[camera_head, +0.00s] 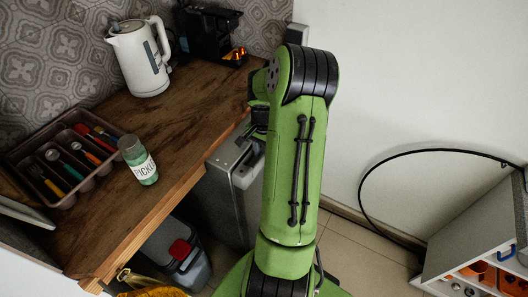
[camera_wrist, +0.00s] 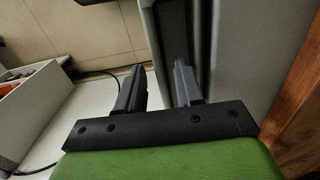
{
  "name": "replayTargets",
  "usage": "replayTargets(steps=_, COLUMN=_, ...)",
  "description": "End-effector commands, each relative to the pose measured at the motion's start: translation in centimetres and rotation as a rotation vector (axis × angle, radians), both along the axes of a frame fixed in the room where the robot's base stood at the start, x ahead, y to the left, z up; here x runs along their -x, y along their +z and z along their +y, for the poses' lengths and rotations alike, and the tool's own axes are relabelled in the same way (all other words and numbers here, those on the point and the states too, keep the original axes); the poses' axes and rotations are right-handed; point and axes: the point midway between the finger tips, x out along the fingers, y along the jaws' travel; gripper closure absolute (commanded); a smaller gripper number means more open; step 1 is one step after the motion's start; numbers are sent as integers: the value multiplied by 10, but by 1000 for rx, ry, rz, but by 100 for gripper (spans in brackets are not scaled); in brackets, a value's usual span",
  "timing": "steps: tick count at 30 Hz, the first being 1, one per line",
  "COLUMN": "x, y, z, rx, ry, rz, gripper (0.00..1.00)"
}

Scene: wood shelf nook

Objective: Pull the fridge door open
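The grey fridge (camera_head: 228,200) stands under the wooden counter's right end, partly hidden by my arm. In the wrist view its light grey door edge (camera_wrist: 153,45) runs beside a dark recess, with a grey panel (camera_wrist: 243,50) to the right. My gripper (camera_wrist: 158,66) is open and empty. Its left finger is on the outer side of the light edge and its right finger is at the dark recess, so the edge shows between them. I cannot tell whether either finger touches it. I see no clear opening of the door.
The wooden counter (camera_head: 190,115) holds a kettle (camera_head: 140,60), a green jar (camera_head: 138,160) and a cutlery tray (camera_head: 65,160). A bin (camera_head: 178,255) stands below. A white cabinet (camera_head: 470,235) with a black cable (camera_head: 362,190) is at right. Tiled floor lies between.

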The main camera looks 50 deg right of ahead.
Motion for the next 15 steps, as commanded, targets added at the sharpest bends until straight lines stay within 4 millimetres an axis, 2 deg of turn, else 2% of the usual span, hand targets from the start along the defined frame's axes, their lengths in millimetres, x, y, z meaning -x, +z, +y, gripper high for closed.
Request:
replayTargets(steps=3, x=0, y=1, z=0, rx=0, ry=0, rz=0, gripper=64)
replayTargets(steps=10, x=0, y=1, z=0, rx=0, ry=0, rz=0, gripper=99)
replayTargets(steps=15, x=0, y=1, z=0, rx=0, ry=0, rz=0, gripper=100)
